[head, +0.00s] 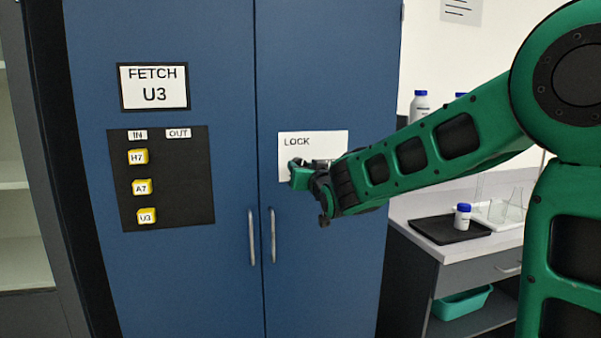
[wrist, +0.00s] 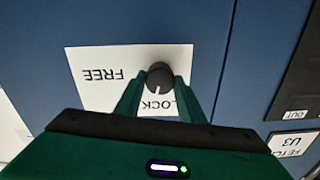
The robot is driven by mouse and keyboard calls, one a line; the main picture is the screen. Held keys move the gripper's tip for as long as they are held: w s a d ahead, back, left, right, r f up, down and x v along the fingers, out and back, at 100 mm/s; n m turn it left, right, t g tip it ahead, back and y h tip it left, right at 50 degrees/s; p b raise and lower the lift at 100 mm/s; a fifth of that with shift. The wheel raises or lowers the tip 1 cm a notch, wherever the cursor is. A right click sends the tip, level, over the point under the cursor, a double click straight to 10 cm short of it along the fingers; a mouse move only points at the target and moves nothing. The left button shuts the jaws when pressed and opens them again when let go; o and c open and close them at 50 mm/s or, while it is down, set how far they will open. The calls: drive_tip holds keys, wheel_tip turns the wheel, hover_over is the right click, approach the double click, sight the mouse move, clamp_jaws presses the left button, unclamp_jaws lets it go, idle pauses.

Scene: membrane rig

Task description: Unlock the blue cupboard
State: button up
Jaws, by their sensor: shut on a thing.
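The blue cupboard (head: 330,70) has two closed doors with vertical handles. Its right door bears a white plate (head: 335,140) with the word LOCK at its upper left in the head view. In the wrist view the plate (wrist: 88,62) shows FREE and LOCK, with a round dark knob (wrist: 160,75) at its edge. A small white mark on the knob points toward LOCK. My gripper (head: 300,172) is at the plate. In the wrist view its two fingers (wrist: 158,88) are shut on the knob, one on each side. In the head view my gripper hides the knob.
The left door carries a FETCH U3 sign (head: 154,86) and a black IN/OUT board (head: 180,180) with yellow tags H7, A7 and U3. At right, a counter (head: 420,205) holds a black tray (head: 430,231), a white bottle (head: 462,215) and glassware. A teal bin (head: 462,303) sits below.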

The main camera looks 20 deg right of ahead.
drive_tip(key=shift+d+f+m, duration=0.1)
drive_tip(key=shift+m, duration=3.5)
drive_tip(key=shift+d+f+m, duration=0.1)
drive_tip(key=shift+m, duration=3.5)
drive_tip(key=shift+h, duration=0.4)
drive_tip(key=shift+d, duration=0.1)
drive_tip(key=o, duration=1)
drive_tip(key=shift+f, duration=0.1)
drive_tip(key=shift+o, duration=0.2)
